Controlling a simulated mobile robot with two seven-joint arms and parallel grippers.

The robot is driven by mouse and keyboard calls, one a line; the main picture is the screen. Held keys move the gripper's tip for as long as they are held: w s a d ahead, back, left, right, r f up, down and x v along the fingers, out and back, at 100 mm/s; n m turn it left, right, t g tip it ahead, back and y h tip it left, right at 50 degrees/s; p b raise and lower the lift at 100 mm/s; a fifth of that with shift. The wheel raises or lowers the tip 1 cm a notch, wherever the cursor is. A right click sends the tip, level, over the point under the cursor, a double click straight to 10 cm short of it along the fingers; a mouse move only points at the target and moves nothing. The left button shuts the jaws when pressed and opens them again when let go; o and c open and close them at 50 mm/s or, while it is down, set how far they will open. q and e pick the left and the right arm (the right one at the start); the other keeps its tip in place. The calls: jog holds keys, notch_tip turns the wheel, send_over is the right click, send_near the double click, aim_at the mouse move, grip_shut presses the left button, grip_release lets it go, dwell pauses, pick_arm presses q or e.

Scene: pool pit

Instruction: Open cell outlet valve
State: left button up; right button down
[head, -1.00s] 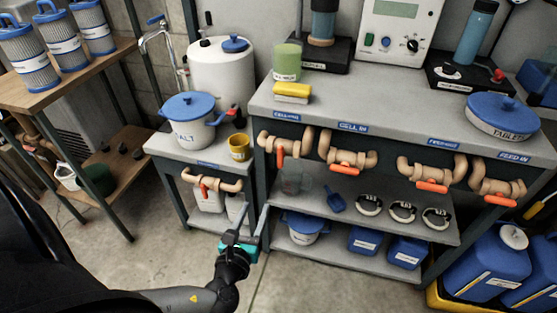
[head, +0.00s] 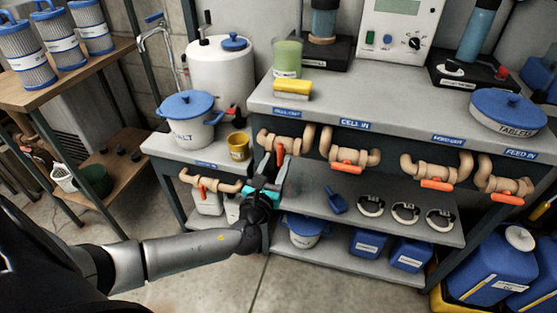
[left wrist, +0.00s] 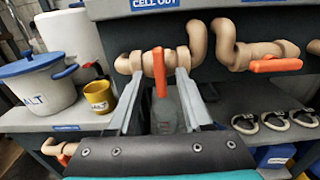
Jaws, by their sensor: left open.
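The cell outlet valve is a tan pipe (head: 300,136) under the bench edge, below the CELL OUT label (left wrist: 153,3). Its orange handle (head: 280,152) stands crosswise to the pipe, pointing down. It also shows upright in the left wrist view (left wrist: 160,74). My left gripper (head: 273,166) is open just in front of the valve. In the left wrist view its two fingers (left wrist: 160,100) stand on either side of the handle, with gaps visible. Whether the fingers reach the handle's depth is hard to tell. My right gripper is not in view.
The neighbouring CELL IN valve (head: 348,155) has its orange handle along the pipe. Another valve (head: 205,184) sits on the lower side table at left. A clear beaker (left wrist: 165,115) stands on the shelf below. A yellow mug (head: 238,147) is left of the gripper.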

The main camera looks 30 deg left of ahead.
aim_at(281, 154)
pick_arm(q)
jog(key=shift+x, duration=1.35)
jog(key=shift+c, duration=0.2)
grip_shut()
